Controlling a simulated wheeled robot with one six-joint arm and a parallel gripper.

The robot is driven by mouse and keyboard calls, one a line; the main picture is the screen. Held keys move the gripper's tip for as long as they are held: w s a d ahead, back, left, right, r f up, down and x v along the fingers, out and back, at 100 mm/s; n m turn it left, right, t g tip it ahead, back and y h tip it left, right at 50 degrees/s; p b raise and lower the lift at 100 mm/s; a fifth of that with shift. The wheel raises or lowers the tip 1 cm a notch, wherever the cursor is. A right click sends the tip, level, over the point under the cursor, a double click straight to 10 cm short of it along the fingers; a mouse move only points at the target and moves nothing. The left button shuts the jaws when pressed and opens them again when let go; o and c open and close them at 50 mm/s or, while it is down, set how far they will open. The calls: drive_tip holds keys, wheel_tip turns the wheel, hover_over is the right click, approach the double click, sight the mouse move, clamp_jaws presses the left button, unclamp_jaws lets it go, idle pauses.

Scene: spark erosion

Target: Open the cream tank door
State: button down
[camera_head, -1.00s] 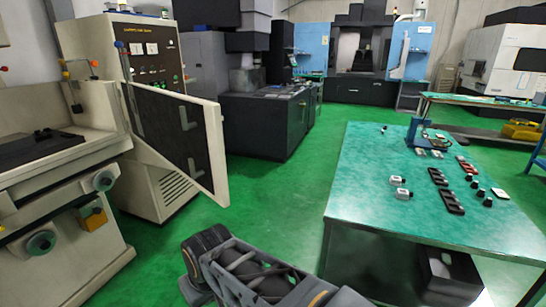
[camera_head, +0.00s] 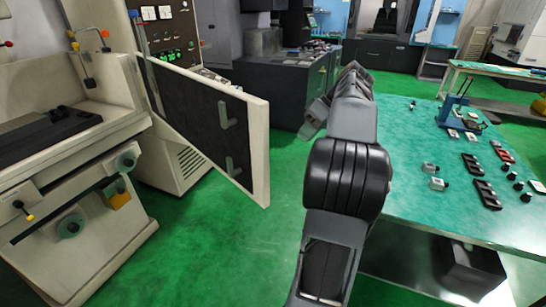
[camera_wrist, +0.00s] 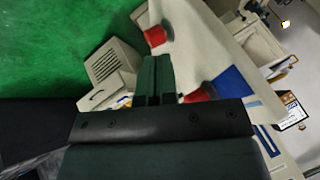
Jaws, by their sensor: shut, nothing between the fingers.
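The cream tank door (camera_head: 258,150) stands swung out from the machine on the left in the head view. Its dark inner face (camera_head: 190,115) with two grey latch-like fittings is toward the camera. My gripper (camera_wrist: 154,68) is shut and empty in the wrist view. Its fingers point at a cream panel (camera_wrist: 195,45) carrying two red knob-like parts (camera_wrist: 157,36), one on either side of the fingers. I cannot tell whether the fingers touch it, or whether this panel is the door. In the head view my arm is raised right of the door, apart from it in the picture.
The cream machine's tank and work table (camera_head: 60,125) fill the left. A green-topped table (camera_head: 405,205) with small parts and a blue stand stands on the right. Dark machines (camera_head: 290,85) are behind. Green floor (camera_head: 235,255) is clear between door and table.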

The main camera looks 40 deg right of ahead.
drive_tip(key=w+a+f+p, duration=0.1)
drive_tip(key=w+a+f, duration=0.1)
drive_tip(key=a+f, duration=0.5)
drive_tip(key=shift+w+a, duration=0.2)
drive_tip(key=shift+a, duration=0.4)
drive_tip(key=shift+a, duration=0.1)
